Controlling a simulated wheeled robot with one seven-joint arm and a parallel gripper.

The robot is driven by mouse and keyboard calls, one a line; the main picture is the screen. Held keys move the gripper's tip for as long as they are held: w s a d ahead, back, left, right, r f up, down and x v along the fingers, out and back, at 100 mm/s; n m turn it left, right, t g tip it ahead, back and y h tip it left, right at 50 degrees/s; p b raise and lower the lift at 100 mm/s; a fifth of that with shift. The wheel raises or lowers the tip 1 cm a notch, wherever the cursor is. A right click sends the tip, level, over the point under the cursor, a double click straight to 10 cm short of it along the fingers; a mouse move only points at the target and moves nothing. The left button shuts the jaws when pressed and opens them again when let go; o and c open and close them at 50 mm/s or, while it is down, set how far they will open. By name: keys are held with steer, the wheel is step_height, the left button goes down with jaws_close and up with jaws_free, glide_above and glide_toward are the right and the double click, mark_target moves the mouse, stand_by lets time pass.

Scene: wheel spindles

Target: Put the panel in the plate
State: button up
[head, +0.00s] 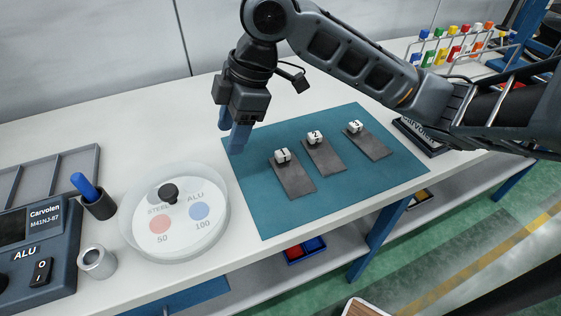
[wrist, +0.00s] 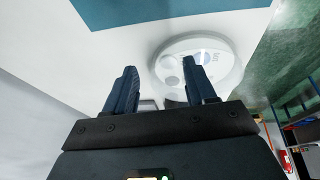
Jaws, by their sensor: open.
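My gripper (head: 231,138) is open and empty, pointing down above the bench at the left back edge of the teal mat (head: 265,215). Three dark grey flat panels lie on the mat, each with a white numbered cube at its far end: panel 1 (head: 297,184), panel 2 (head: 328,160) and panel 3 (head: 373,146). A round, clear-rimmed dish (head: 222,234), seemingly the plate, stands left of the mat. It has a black knob (head: 168,193) and red and blue spots marked 50 and 100. In the wrist view the dish (wrist: 228,75) shows beyond the fingers, partly hidden.
Left of the dish are a dark cup (head: 101,208) with a blue-handled tool, a small metal cup (head: 97,264) and a Carvolen device (head: 40,250) marked ALU. A rack of coloured vials (head: 455,50) stands at the back right. The bench behind the mat is clear.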

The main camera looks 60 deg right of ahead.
mark_target(283, 152)
steer(key=s+d+g+h, duration=0.1)
steer(key=d, duration=0.2)
steer(key=s+d+g, duration=0.1)
steer(key=s+d, duration=0.1)
steer(key=d, duration=0.1)
steer(key=s+d+f+g+h, duration=0.1)
steer(key=s+d, duration=0.1)
steer(key=d, duration=0.1)
steer(key=shift+s+f+h, duration=0.1)
steer(key=shift+s+h, duration=0.1)
steer(key=shift+h, duration=0.1)
steer(key=shift+f, duration=0.3)
steer(key=shift+a+f+p, duration=0.15)
steer(key=shift+f+p, duration=0.2)
steer(key=shift+f, duration=1.4)
steer(key=shift+a+f+p, duration=0.1)
steer(key=shift+f+p, duration=0.2)
steer(key=shift+f, duration=1.45)
steer(key=shift+c, duration=0.4)
jaws_close()
